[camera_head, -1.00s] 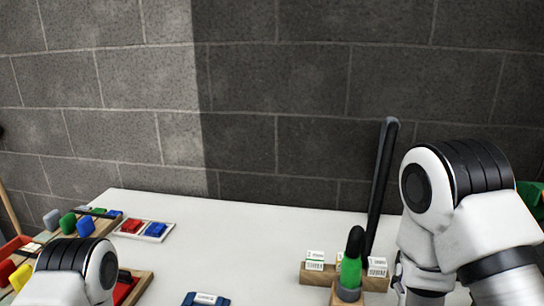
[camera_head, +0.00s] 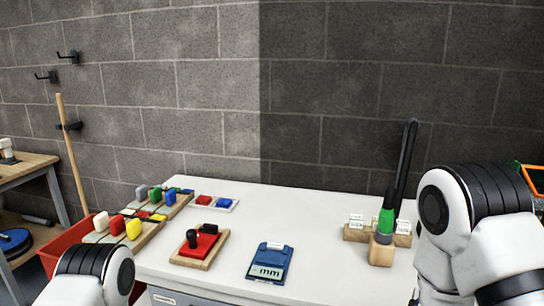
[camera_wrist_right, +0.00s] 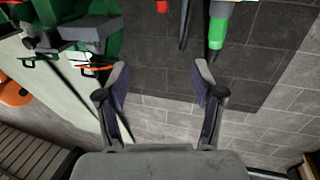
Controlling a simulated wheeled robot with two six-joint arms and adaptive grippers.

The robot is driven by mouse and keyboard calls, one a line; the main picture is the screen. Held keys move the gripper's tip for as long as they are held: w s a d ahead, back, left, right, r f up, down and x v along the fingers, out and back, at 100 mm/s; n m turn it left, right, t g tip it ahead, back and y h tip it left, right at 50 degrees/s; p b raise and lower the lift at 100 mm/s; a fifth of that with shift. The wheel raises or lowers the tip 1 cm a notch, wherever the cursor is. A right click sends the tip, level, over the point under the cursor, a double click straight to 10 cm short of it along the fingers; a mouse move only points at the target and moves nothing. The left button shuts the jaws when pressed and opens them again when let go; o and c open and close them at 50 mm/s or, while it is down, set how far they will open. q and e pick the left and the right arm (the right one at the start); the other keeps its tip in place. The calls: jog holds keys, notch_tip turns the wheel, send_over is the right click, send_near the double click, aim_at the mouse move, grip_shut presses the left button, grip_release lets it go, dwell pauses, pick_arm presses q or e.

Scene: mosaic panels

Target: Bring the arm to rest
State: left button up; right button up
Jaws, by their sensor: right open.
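My right arm stands at the right edge of the head view, beside the white table (camera_head: 215,262); its gripper is not clear there. In the right wrist view my right gripper (camera_wrist_right: 160,78) is open, with its two fingers apart and nothing between them. Beyond the fingers are the grey wall and floor area. My left arm shows only as a white and black joint at the lower left of the head view. Its gripper is out of the picture.
On the table are a blue meter (camera_head: 269,263), a red block on a wooden base (camera_head: 200,246), a tray with red and blue pieces (camera_head: 212,203), coloured pegs on boards (camera_head: 127,229) and a green-handled tool (camera_head: 386,222) in a wooden stand.

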jog(key=s+a+f+n+g+y+p, duration=0.1)
jog(key=s+f+g+y+p, duration=0.1)
jog(key=s+f+g, duration=0.45)
jog(key=s+a+f+n+g+y+p, duration=0.1)
jog(key=s+f+y+p, duration=0.2)
jog(key=f, duration=0.7)
pick_arm(q)
notch_tip(320, 180, up, 6)
jog(key=shift+w+d, duration=0.15)
jog(key=shift+w, duration=0.25)
pick_arm(e)
jog(key=s+a+f+n+g+y, duration=0.1)
jog(key=s+a+f+g+y, duration=0.1)
jog(key=s, duration=0.6)
jog(key=s+a+f+n+g+y, duration=0.1)
jog(key=s+a+f+n+g, duration=0.1)
jog(key=s+f+g, duration=0.4)
jog(key=shift+s+a+y, duration=0.4)
jog(key=shift+s+a, duration=0.45)
jog(key=shift+a, duration=0.05)
